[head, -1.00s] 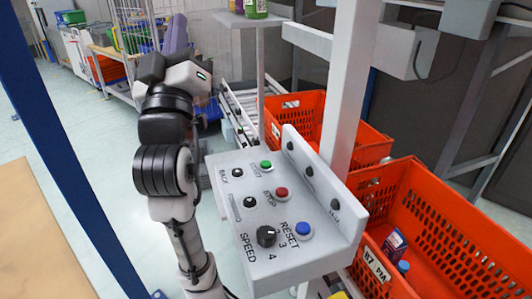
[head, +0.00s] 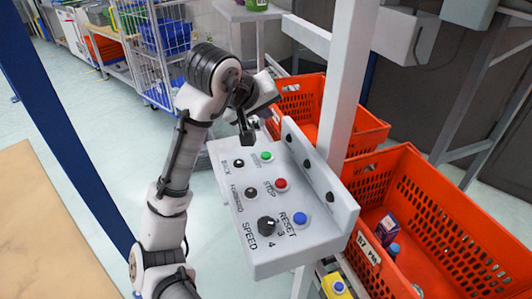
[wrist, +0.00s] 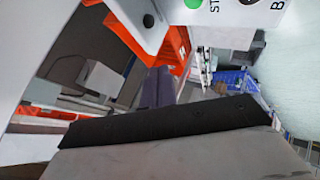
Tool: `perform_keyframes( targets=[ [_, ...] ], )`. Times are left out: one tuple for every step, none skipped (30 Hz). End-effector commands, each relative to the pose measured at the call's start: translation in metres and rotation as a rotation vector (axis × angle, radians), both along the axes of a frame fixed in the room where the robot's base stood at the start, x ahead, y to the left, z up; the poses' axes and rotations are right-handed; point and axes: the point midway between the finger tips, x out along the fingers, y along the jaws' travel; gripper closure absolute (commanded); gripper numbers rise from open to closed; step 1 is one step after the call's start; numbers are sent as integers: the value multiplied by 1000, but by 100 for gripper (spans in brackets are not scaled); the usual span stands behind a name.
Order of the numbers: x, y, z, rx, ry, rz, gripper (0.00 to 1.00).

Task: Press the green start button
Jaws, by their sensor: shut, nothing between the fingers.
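The green start button (head: 266,156) sits at the far end of the white control panel (head: 262,190), and its label is partly legible. In the head view my gripper (head: 247,135) is shut and empty and points down. It appears just above and to the left of the green button, apart from it; the exact gap is hard to judge. In the wrist view the green button (wrist: 193,3) shows at the top edge, cut off by the frame, beside part of the white panel.
The panel also bears a red stop button (head: 281,184), a blue reset button (head: 300,218), a black speed knob (head: 266,226) and small black knobs. A raised panel edge (head: 318,178) and a white post (head: 343,90) stand to the right. Orange totes (head: 415,210) lie beyond.

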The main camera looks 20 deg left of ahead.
Motion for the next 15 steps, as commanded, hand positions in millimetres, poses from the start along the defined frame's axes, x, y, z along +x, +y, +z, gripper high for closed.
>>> perform_keyframes(
  targets=[
    [0,0,-1,-1,-1,-1,100],
    [0,0,-2,0,-1,0,100],
    [0,0,-3,1,-2,-1,100],
    [0,0,-5,1,-1,0,100],
    [0,0,-7,1,-1,0,100],
    [0,0,-10,1,-1,0,100],
    [0,0,-12,1,-1,0,100],
    [0,0,-15,1,-1,0,100],
    [0,0,-20,1,-1,0,100],
    [0,0,-23,1,-1,0,100],
    [0,0,-27,1,-2,0,100],
    [0,0,-32,1,-2,0,100],
    [0,0,-37,1,-3,0,100],
    [0,0,-41,2,-2,1,100],
    [0,1,-47,2,-2,1,100]
  ],
)
